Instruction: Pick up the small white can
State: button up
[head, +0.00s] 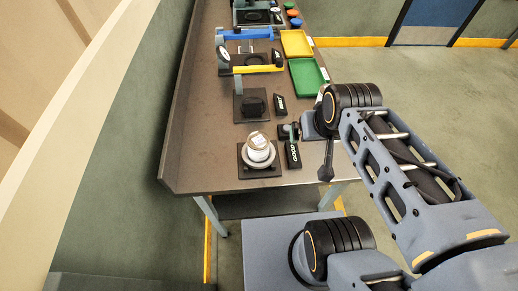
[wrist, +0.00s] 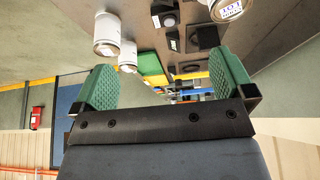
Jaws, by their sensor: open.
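In the head view, a small white can (head: 258,145) with a printed label stands within a pale ring (head: 270,168) on a dark square base at the near end of the bench. Two white cylinders (wrist: 107,35) (wrist: 127,57) show at upper left, and a labelled white can (wrist: 230,9) is cut by the top right edge. I cannot tell which matches the head view's can.
The brown bench (head: 205,150) runs away from me. A black block (head: 293,155) lies close to the can. Farther back are a yellow bar (head: 258,69), a blue bar (head: 247,33), a green tray (head: 306,77) and a yellow tray (head: 296,44). The bench's left strip is clear.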

aim_at(258, 142)
jog(key=k, duration=1.15)
jog(key=u, duration=0.85)
jog(key=i, duration=1)
jog(key=z, duration=0.45)
